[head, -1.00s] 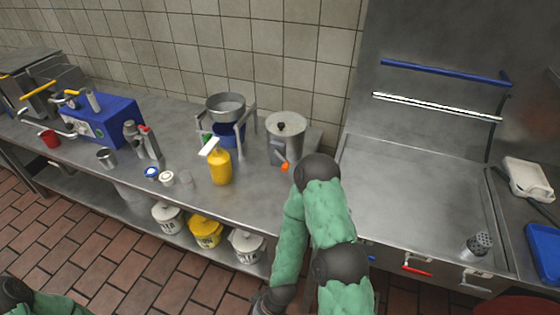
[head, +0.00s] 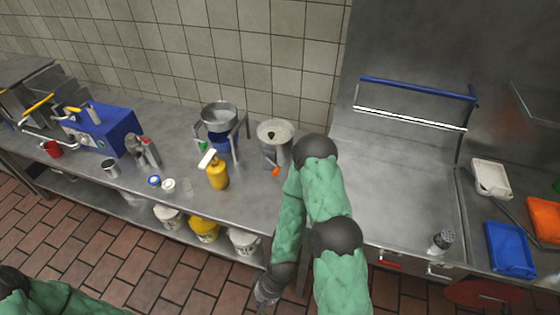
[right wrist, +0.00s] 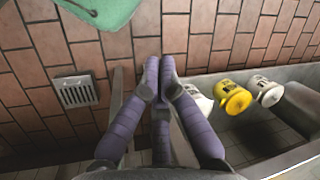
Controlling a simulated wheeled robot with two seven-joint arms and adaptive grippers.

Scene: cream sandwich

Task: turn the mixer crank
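A steel cylinder (head: 274,138) with a dark knob on its lid stands on the counter, right of the bowl stand. A short orange-tipped handle (head: 276,172) sticks out low on its front; this looks like the mixer and crank, but I cannot be sure. My right forearm hides the space just right of it. My right gripper (head: 265,294) hangs low in front of the counter, apart from the handle. In the right wrist view its purple fingers (right wrist: 158,78) meet at the tips, with nothing between them. My left arm shows at the lower left; its gripper is out of frame.
A yellow bottle (head: 217,172) and a bowl on a stand (head: 221,115) are left of the cylinder. A blue machine (head: 100,131) stands farther left. White and yellow buckets (head: 204,229) sit on the lower shelf. Blue (head: 509,249) and orange trays (head: 546,218) lie at right.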

